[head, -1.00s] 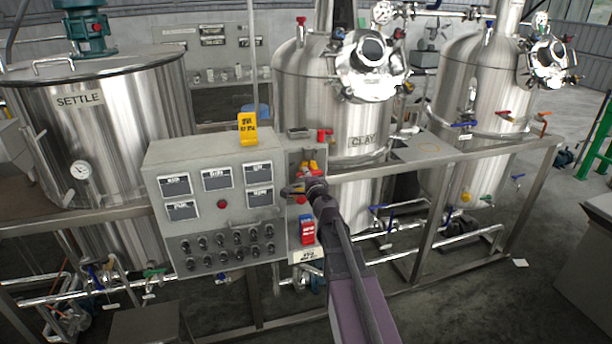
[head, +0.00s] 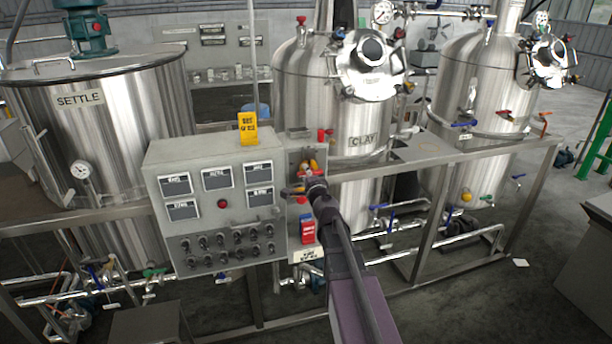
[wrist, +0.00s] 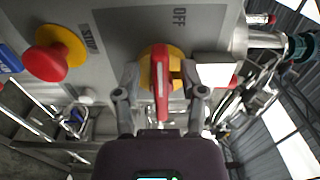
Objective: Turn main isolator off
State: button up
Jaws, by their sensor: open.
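The main isolator (wrist: 160,84) has a red handle on a round yellow plate, on a grey panel. In the wrist view the panel carries the word OFF beside it. My gripper (wrist: 162,82) is open, with one finger on each side of the red handle. I cannot tell whether either finger touches it. In the head view my gripper (head: 300,190) is at the right-hand side box of the control panel, and the isolator (head: 308,168) is partly hidden behind it.
A red mushroom button (wrist: 46,62) on a yellow plate is beside the isolator, near a STOP label. The grey control panel (head: 215,160) has several switches. A yellow tag (head: 247,128) stands on top. A red-and-blue padlock-like item (head: 307,229) is below my gripper.

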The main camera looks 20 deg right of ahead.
jog(key=shift+s, duration=0.1)
jog(key=s, duration=0.7)
jog(key=shift+s+a, duration=0.15)
jog(key=shift+s, duration=0.05)
dwell(0.4)
jog(key=s+a+f+n+g+y, duration=0.3)
jog(key=a+f+n+g+y, duration=0.15)
jog(key=a+n, duration=0.3)
jog(key=s+a+f+n+g+y, duration=0.35)
jog(key=a+f+n, duration=0.2)
jog(key=a, duration=0.25)
jog(key=s+d+f+n+g+h, duration=0.1)
jog(key=s+f+n+g+h, duration=0.1)
jog(key=s, duration=0.5)
jog(key=s+d+f+n+g+h, duration=0.2)
jog(key=s+f+n+g+h, duration=0.1)
jog(key=s+f+g+h, duration=0.2)
jog(key=s+f+g, duration=0.1)
jog(key=s+g, duration=0.1)
jog(key=g, duration=0.1)
jog(key=shift+s+d+f, duration=0.15)
jog(key=shift+s+f, duration=0.1)
jog(key=shift+s, duration=0.05)
